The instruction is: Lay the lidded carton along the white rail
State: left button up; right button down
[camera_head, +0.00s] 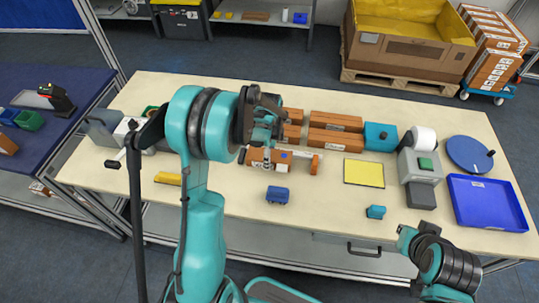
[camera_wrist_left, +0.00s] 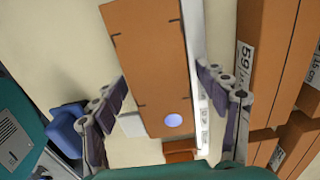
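The brown carton (camera_wrist_left: 150,60) lies lengthwise beside the white rail (camera_wrist_left: 197,40), with a blue-violet round spot near one end. Their edges run nearly parallel in the left wrist view; I cannot tell whether they touch. The carton also shows on the table in the head view (camera_head: 258,156), partly hidden by my gripper. My left gripper (camera_head: 262,142) is over the carton. In the wrist view its fingers (camera_wrist_left: 162,80) are spread, one on each side of the carton and rail, with gaps. My right gripper (camera_head: 404,236) is at the table's front edge, its fingers unclear.
Long brown boxes (camera_head: 335,131) lie behind the carton. A small orange block (camera_head: 315,163) stands at its right end. A blue block (camera_head: 277,195) lies in front, a yellow pad (camera_head: 364,173) to the right. Farther right are a grey printer (camera_head: 420,167) and a blue tray (camera_head: 488,203).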

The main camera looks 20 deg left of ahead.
pick_arm(q)
jog(key=shift+r+p, duration=0.3)
jog(key=shift+r, duration=0.25)
jog(key=s+d+r+n+t+p, duration=0.2)
jog(key=s+r+n, duration=0.15)
jog(key=r, duration=1.25)
jog(key=s+d+r+n+t, duration=0.1)
jog(key=s+d+n+t, duration=0.1)
jog(key=s+n, duration=0.4)
jog(key=s+d+r+n+t, duration=0.2)
jog(key=s+d+n+t, duration=0.1)
jog(key=s, duration=0.6)
jog(key=d+n, duration=0.1)
jog(key=n, duration=0.1)
jog(key=shift+d+r+n, duration=0.15)
jog(key=shift+r+n, duration=0.05)
jog(key=shift+n, duration=0.15)
jog(key=shift+s, duration=0.15)
